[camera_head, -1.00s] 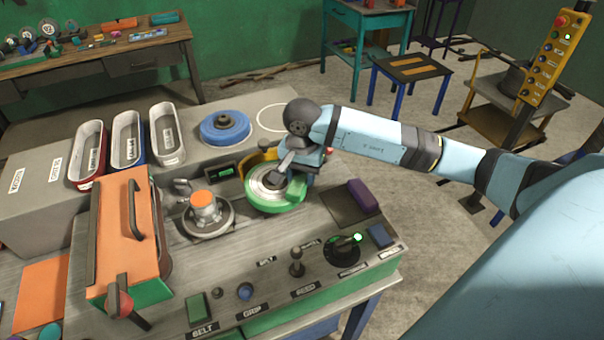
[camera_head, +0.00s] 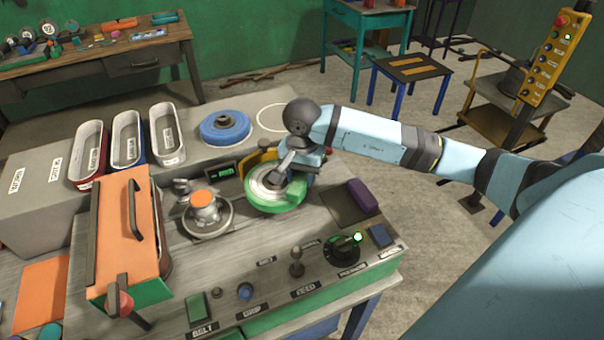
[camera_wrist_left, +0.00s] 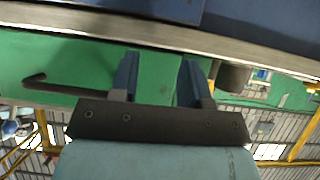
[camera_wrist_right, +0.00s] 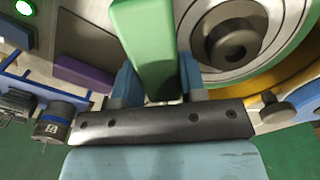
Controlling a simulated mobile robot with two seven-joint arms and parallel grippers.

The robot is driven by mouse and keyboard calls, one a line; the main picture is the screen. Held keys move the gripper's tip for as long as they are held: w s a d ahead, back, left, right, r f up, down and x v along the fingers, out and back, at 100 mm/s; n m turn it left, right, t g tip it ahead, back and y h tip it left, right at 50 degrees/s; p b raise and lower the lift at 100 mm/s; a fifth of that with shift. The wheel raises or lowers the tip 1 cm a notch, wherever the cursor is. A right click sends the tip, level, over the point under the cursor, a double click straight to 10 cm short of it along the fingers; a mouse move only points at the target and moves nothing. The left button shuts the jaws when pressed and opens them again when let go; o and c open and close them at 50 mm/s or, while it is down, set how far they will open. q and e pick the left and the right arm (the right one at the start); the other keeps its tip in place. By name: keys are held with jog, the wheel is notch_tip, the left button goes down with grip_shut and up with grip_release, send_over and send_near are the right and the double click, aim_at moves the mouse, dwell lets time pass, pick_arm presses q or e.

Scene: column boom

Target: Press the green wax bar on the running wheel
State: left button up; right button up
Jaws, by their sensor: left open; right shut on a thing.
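The wheel (camera_head: 266,190) lies flat on the bench, with a pale metal face, a dark hub and a green outer band. In the right wrist view the wheel (camera_wrist_right: 269,40) fills the upper right. My right gripper (camera_wrist_right: 157,72) is shut on the green wax bar (camera_wrist_right: 143,30), which lies right beside the wheel's rim; whether they touch I cannot tell. In the head view the bar (camera_head: 297,187) shows partly under the gripper at the wheel's right side. My left gripper (camera_wrist_left: 158,65) shows only in the left wrist view, open and empty, below a bench edge.
A knob with a lit green lamp (camera_head: 358,238) and a lever (camera_head: 297,262) are in front. A blue disc (camera_head: 225,128) sits behind, an orange-topped machine (camera_head: 125,235) at left.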

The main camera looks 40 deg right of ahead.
jog(key=shift+r+p, duration=1.55)
jog(key=shift+r, duration=2.5)
